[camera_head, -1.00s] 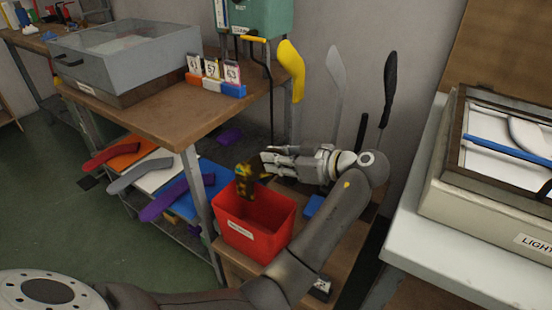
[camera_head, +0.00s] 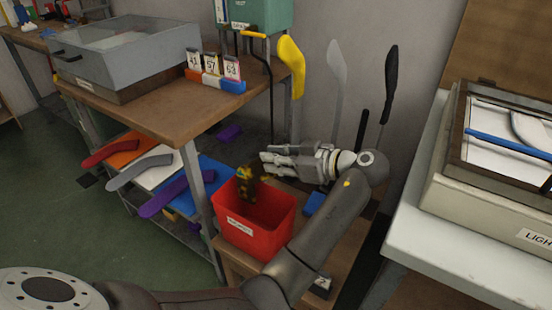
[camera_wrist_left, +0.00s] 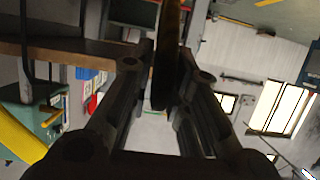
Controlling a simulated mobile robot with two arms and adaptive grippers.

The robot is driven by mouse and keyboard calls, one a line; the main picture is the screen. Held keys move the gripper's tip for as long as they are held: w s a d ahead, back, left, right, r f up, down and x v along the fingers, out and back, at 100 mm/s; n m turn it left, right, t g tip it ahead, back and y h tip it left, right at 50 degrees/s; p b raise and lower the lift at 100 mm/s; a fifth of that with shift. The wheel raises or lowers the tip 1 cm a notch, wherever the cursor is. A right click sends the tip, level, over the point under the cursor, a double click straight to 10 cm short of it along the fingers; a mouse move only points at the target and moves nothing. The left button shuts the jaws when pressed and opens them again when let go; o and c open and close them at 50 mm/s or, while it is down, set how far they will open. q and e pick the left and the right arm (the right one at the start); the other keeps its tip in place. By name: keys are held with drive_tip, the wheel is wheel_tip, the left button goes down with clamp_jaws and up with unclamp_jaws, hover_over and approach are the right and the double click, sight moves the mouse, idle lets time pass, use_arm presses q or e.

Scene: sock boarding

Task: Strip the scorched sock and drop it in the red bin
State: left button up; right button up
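The scorched sock (camera_head: 247,187) is yellow-brown with dark patches. In the head view it hangs upright at the red bin's (camera_head: 262,242) open mouth, its lower part inside the rim. My left gripper (camera_head: 265,163) is above the bin's back edge, just right of the sock. In the left wrist view the fingers (camera_wrist_left: 172,50) stand apart. A dark brown strip shows between them, probably the sock seen edge-on. My right gripper is out of view.
Yellow (camera_head: 291,65), grey (camera_head: 337,75) and black (camera_head: 389,80) boards stand behind my gripper. A wooden table (camera_head: 165,110) with numbered cards is at left, above a shelf of coloured socks on boards. A light box (camera_head: 490,200) sits on the right table.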

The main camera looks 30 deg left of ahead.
use_arm(q)
drive_tip(key=o, duration=0.3)
wheel_tip(320, 180, up, 10)
idle(0.6)
drive_tip(key=shift+f, duration=0.1)
idle(0.6)
